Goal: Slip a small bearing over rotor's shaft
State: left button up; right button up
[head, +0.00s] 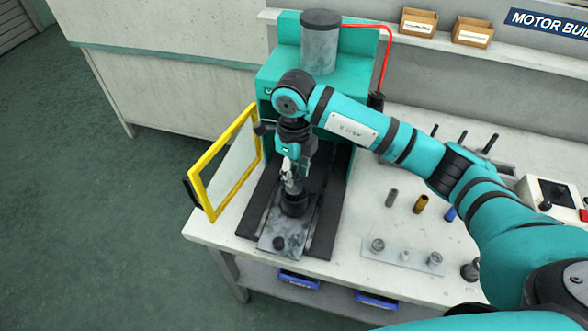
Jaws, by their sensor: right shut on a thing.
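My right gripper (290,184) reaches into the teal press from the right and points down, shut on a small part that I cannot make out. Directly below the fingertips stands a dark round piece (294,206) on the press bed, possibly the rotor. Its shaft is hidden by the gripper, and I cannot tell whether the held part touches it. A pale plate (392,258) on the bench carries small round metal parts, possibly bearings, among them one at its left (378,245) and one at its right (435,258). My left gripper is not in view.
The teal press (266,88) surrounds the gripper at the back. Its yellow-framed guard (205,190) stands open at the left. A grey pin (391,198) and a brass pin (421,204) stand right of the press. A control box (553,194) sits far right.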

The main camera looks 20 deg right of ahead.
jog(key=shift+f, duration=0.3)
jog(key=shift+r, duration=0.1)
jog(key=o, duration=1.2)
jog(key=shift+r, duration=0.1)
jog(key=shift+r+p, duration=1.25)
jog(key=shift+r, duration=1.2)
jog(key=shift+f, duration=0.1)
